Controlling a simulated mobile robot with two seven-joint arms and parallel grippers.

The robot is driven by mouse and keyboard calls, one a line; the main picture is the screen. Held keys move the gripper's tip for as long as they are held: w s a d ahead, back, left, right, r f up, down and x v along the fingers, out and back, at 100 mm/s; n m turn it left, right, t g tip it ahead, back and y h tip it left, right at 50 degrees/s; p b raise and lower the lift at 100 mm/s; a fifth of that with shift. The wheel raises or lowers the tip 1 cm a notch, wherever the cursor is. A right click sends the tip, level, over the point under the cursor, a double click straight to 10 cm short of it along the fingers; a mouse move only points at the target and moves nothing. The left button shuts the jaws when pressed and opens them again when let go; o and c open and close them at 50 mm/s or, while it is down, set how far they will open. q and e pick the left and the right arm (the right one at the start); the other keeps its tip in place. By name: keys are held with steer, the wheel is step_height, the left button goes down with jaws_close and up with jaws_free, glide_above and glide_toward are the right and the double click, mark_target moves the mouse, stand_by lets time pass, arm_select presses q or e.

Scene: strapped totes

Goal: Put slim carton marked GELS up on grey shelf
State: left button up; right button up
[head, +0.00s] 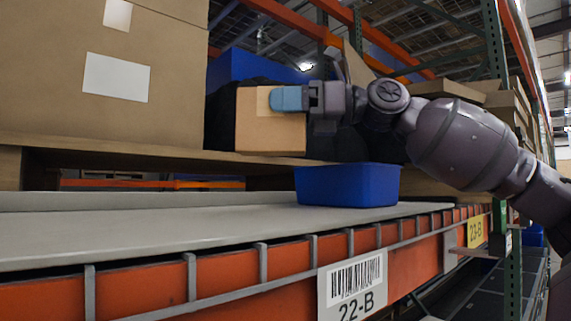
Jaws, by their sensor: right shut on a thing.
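My right gripper (290,99) reaches in from the right and is shut on a slim tan carton (270,135). Its blue-grey fingertip lies against the carton's upper part. The carton appears roughly upright and is held higher in the picture than the grey shelf (130,235). No GELS marking shows on the side facing me. The grey shelf runs across the lower left and middle, its left part bare. My left gripper is not in view.
A blue bin (348,186) stands at the right part of the grey shelf. An orange beam (225,285) with an upright wire lip and a 22-B label (352,286) edges the shelf's front.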

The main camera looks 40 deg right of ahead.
mark_target(286, 154)
step_height(286, 154, down, 4)
steer(key=shift+s+f+b, duration=0.1)
steer(key=shift+b, duration=1.1)
steer(key=shift+f, duration=0.35)
step_height(286, 154, down, 4)
steer(key=b, duration=0.2)
steer(key=shift+f+b, duration=0.1)
steer(key=shift+b, duration=0.3)
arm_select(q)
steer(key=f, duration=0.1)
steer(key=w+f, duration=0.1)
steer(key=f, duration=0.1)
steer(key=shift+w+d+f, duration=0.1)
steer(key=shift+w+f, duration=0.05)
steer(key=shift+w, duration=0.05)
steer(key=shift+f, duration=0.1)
arm_select(e)
steer(key=shift+f, duration=0.1)
steer(key=o, duration=1.1)
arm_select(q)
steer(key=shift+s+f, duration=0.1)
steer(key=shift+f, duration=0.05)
